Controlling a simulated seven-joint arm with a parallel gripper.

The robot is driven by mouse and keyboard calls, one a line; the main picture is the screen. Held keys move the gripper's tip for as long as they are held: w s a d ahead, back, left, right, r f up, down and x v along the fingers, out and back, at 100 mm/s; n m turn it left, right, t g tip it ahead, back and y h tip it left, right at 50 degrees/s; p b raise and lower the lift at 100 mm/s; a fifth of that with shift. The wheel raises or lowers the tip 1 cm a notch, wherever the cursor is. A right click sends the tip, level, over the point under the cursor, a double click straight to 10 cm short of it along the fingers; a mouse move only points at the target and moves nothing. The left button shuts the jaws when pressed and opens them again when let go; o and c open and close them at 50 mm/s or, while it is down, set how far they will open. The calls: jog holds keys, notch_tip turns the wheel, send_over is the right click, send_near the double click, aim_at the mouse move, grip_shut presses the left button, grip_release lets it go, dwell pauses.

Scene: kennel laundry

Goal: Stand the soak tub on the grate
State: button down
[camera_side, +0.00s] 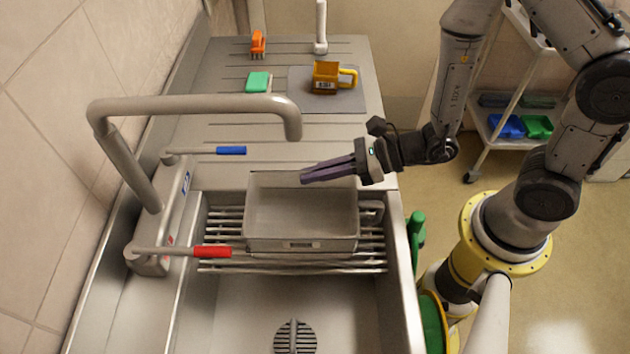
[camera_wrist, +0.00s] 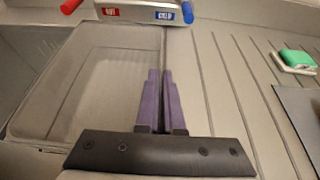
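The grey soak tub (camera_side: 300,243) sits upright and looks level on the bars of the grate (camera_side: 225,228) across the sink. Its loop handle (camera_side: 371,209) faces right, and the tub looks empty. It also shows in the wrist view (camera_wrist: 50,110), at left. My gripper (camera_side: 303,177) is over the tub's back rim, its purple fingers pointing left. In the wrist view the fingers (camera_wrist: 160,74) lie close together with only a thin dark gap, and nothing shows between them. I cannot tell whether they touch the rim.
The tap spout (camera_side: 200,106) arches over the counter behind the tub. Red (camera_side: 212,252) and blue (camera_side: 231,151) tap levers stick out at left. The front basin is clear around the drain (camera_side: 295,338).

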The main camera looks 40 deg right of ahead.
aim_at(315, 198)
jog(key=shift+w+f, duration=0.1)
jog(key=shift+f, duration=1.5)
jog(key=shift+f, duration=0.1)
jog(key=c, duration=1)
grip_release()
jog(key=shift+f, duration=0.1)
jog(key=shift+c, duration=0.2)
